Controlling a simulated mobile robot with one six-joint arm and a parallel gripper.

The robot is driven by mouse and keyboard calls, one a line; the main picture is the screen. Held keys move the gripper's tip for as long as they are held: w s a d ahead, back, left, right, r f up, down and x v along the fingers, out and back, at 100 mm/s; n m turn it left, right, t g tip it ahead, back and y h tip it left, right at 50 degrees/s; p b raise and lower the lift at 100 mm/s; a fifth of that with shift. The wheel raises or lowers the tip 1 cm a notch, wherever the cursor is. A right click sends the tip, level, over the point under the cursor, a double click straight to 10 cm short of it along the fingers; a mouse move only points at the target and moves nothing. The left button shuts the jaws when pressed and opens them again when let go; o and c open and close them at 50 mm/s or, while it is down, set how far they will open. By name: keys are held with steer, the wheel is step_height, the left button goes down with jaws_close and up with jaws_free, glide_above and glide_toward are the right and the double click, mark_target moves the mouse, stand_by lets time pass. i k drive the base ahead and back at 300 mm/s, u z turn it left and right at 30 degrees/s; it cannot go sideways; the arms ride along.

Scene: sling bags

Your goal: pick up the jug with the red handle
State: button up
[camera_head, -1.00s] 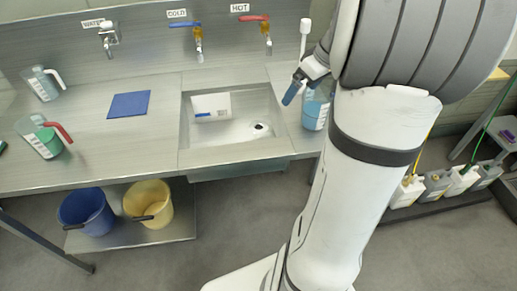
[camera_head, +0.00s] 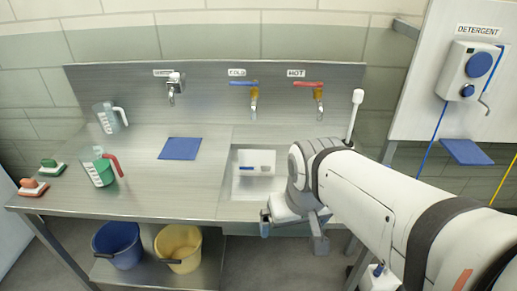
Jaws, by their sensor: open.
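The jug with the red handle (camera_head: 99,170) stands upright on the left part of the steel counter. It is clear, with a green lower part and a white label, and its handle points right. A similar jug with a white handle (camera_head: 106,118) stands behind it near the wall. My gripper (camera_head: 291,231) is open, with its fingers apart, in front of the sink at the counter's front edge. It is well to the right of the red-handled jug and not touching it. My arm hides the right end of the counter.
A blue mat (camera_head: 180,148) lies between the jugs and the sink (camera_head: 228,190), which holds a white container (camera_head: 257,163). Two brushes (camera_head: 33,187) lie at the left end. Blue (camera_head: 117,245) and yellow (camera_head: 178,248) buckets stand below. Taps are on the back panel.

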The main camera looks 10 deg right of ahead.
mark_target(95, 159)
steer(key=z, duration=0.6)
steer(key=k, duration=0.6)
steer(key=z, duration=0.25)
steer(key=i, duration=0.5)
steer(key=u, duration=1.6)
